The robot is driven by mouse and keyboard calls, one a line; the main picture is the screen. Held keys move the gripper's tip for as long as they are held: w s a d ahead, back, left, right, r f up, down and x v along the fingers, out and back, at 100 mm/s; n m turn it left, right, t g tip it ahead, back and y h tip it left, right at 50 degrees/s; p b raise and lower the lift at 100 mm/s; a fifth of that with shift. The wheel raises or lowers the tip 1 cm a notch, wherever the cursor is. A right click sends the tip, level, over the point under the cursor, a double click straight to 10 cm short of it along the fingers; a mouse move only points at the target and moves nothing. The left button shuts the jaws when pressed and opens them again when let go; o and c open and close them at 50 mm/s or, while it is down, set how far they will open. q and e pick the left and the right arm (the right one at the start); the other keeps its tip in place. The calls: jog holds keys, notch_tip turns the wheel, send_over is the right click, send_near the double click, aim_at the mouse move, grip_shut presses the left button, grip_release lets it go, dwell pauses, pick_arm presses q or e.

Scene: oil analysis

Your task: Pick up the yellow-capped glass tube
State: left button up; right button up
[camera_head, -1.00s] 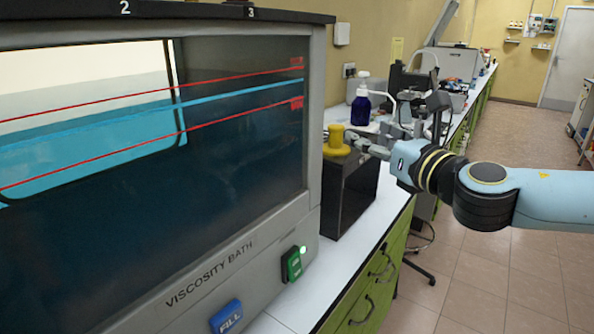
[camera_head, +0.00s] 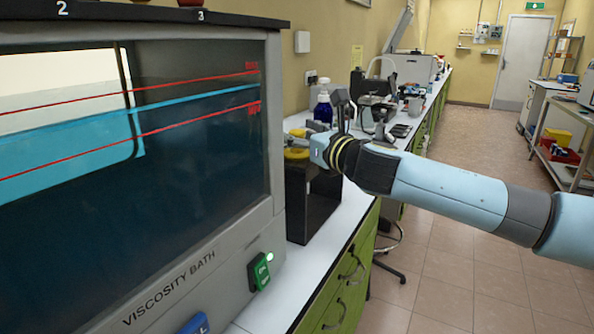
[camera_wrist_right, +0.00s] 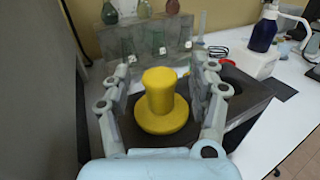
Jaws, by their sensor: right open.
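The yellow cap (camera_wrist_right: 161,100) is a knob on a wide round flange. It sits on top of a dark box-shaped holder (camera_head: 314,205) beside the viscosity bath. No glass shows below the cap; that part is hidden. In the right wrist view my right gripper (camera_wrist_right: 170,78) is open, with one finger on each side of the cap and gaps to both. In the head view the right gripper (camera_head: 312,141) covers much of the cap (camera_head: 296,153). My left gripper is not in view.
The viscosity bath (camera_head: 215,215) stands close on the left. A blue pump bottle (camera_head: 323,108) stands behind the holder, with other equipment farther along the white bench (camera_head: 355,205). The wrist view shows a rack with several small flasks (camera_wrist_right: 150,40) beyond the cap.

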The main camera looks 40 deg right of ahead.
jog(key=shift+w, duration=0.3)
grip_shut()
dwell(0.6)
